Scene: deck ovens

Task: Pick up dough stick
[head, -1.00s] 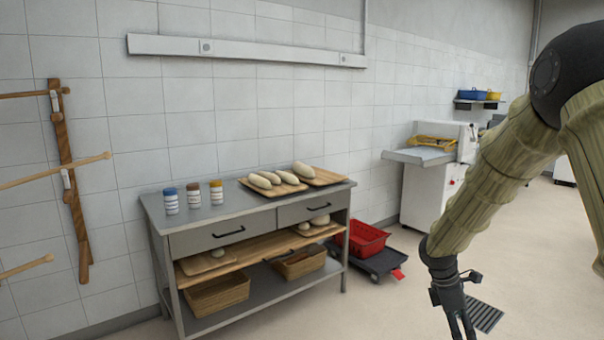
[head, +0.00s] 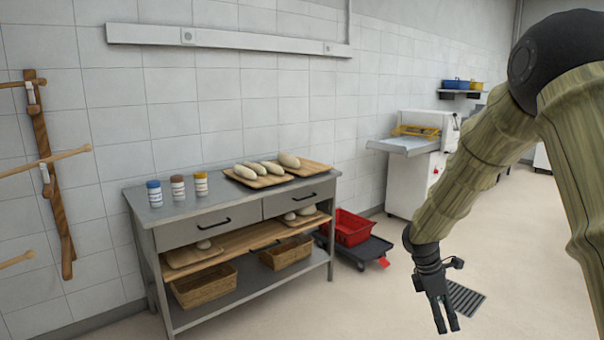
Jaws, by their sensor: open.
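Several pale, elongated dough pieces (head: 252,167) lie side by side on a wooden board (head: 312,168) with a dark tray edge, on top of a grey worktable. Long wooden sticks (head: 45,160) rest on a brown wall rack at the far left. I cannot tell from the picture which of these is the dough stick. My gripper (head: 446,330) hangs fingers down at the lower right, open and empty. It is over the floor, well to the right of the worktable and apart from everything.
The grey worktable (head: 160,215) carries three lidded jars (head: 178,188) at its left. Its shelves hold boards, small dough pieces and wicker baskets (head: 203,288). A red crate (head: 350,227) on a dark dolly stands beside it. A white machine (head: 410,190) is behind. The floor in front is clear.

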